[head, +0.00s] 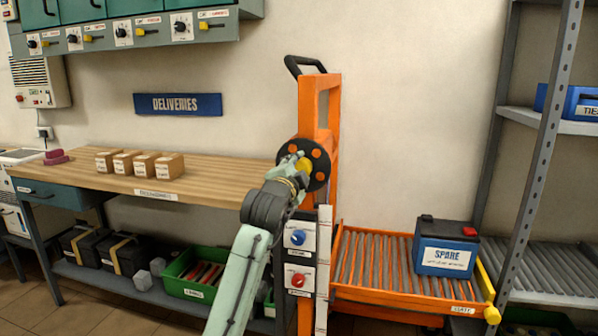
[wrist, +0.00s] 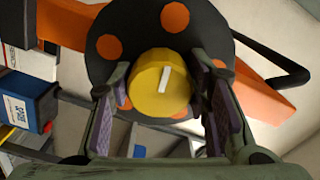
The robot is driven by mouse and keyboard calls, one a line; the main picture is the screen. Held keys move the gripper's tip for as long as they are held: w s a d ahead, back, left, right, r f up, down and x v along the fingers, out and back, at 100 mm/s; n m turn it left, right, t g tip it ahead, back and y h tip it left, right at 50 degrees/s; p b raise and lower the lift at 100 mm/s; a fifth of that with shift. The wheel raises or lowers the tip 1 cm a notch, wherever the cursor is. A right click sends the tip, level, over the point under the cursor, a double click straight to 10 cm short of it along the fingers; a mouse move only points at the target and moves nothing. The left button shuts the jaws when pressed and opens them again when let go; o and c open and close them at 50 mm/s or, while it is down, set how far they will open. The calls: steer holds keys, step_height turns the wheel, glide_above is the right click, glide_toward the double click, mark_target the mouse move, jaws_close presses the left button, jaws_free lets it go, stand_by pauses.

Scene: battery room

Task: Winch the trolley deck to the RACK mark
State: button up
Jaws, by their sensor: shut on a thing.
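The orange trolley mast (head: 333,110) stands in the middle of the head view. Its black winch wheel (head: 321,184) with orange spots faces my arm. My gripper (head: 298,169) is at the wheel, its fingers on either side of the yellow knob (wrist: 160,85), which has a white line on it. It is shut on this knob. The orange roller deck (head: 372,262) is at the right of the mast and carries a blue SPARE battery (head: 444,246). A pale vertical strip (head: 323,265) runs down the mast; its marks, including any RACK mark, are too small to read.
A blue knob (head: 298,237) and a red knob (head: 298,280) sit on panels below the wheel. A grey rack (head: 545,150) with a roller shelf (head: 550,268) stands right of the deck. The wooden bench (head: 225,183) at left carries several small boxes.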

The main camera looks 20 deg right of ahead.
steer(key=o, duration=1.2)
steer(key=shift+c, duration=0.2)
steer(key=v, duration=1.2)
